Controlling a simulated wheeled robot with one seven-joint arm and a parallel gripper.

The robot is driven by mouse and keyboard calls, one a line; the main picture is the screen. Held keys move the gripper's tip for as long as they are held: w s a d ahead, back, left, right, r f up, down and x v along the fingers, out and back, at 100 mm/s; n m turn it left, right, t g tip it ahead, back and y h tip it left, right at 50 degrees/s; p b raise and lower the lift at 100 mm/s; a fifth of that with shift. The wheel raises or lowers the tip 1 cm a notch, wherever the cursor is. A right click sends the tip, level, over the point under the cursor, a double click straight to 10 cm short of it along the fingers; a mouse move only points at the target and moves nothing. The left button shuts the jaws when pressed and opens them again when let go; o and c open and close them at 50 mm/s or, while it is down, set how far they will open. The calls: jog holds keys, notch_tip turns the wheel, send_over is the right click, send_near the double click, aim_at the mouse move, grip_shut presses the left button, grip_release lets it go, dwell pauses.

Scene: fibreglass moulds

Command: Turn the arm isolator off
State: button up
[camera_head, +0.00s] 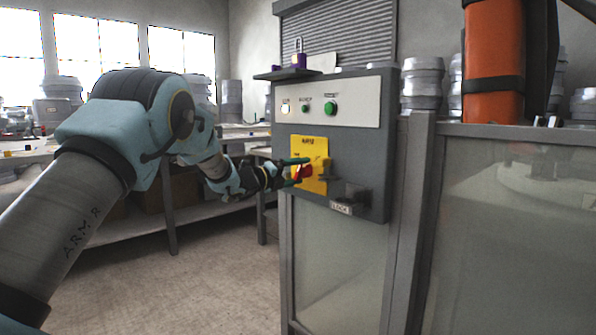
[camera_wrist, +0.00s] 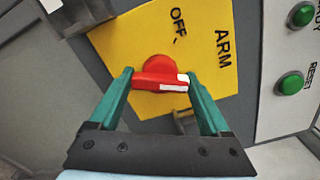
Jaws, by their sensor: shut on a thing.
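The arm isolator is a red rotary knob (camera_wrist: 152,68) on a yellow plate (camera_wrist: 120,45) lettered ARM and OFF. My gripper (camera_wrist: 160,82) has its green fingers closed on either side of the knob's handle. In the wrist view the handle lies across the picture, its white mark toward the right. The OFF lettering (camera_wrist: 178,22) is above the knob there. In the head view the yellow plate (camera_head: 322,147) is on the front of a grey control box (camera_head: 360,150), with the red knob (camera_head: 305,172) partly hidden by my gripper (camera_head: 299,171).
Green buttons (camera_head: 331,108) and a pale lamp (camera_head: 286,107) sit above the plate. A dark fitting and a LOCK label (camera_head: 341,208) are below it. A small shelf (camera_head: 288,73) holds a padlock. A glazed cabinet (camera_head: 510,230) stands right. Open floor lies left.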

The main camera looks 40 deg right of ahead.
jog(key=n+p, duration=0.1)
jog(key=n, duration=0.2)
jog(key=shift+w+r+n+p, duration=0.1)
jog(key=shift+n+p, duration=0.2)
jog(key=shift+n, duration=0.1)
jog(key=n+p, duration=0.2)
jog(key=n, duration=0.1)
jog(key=shift+n, duration=0.3)
jog(key=n+p, duration=0.2)
jog(key=n, duration=0.1)
jog(key=shift+n, duration=0.3)
jog(key=shift+n+p, duration=0.95)
jog(key=shift+n, duration=0.55)
jog(key=shift+f, duration=0.2)
jog(key=o, duration=1.2)
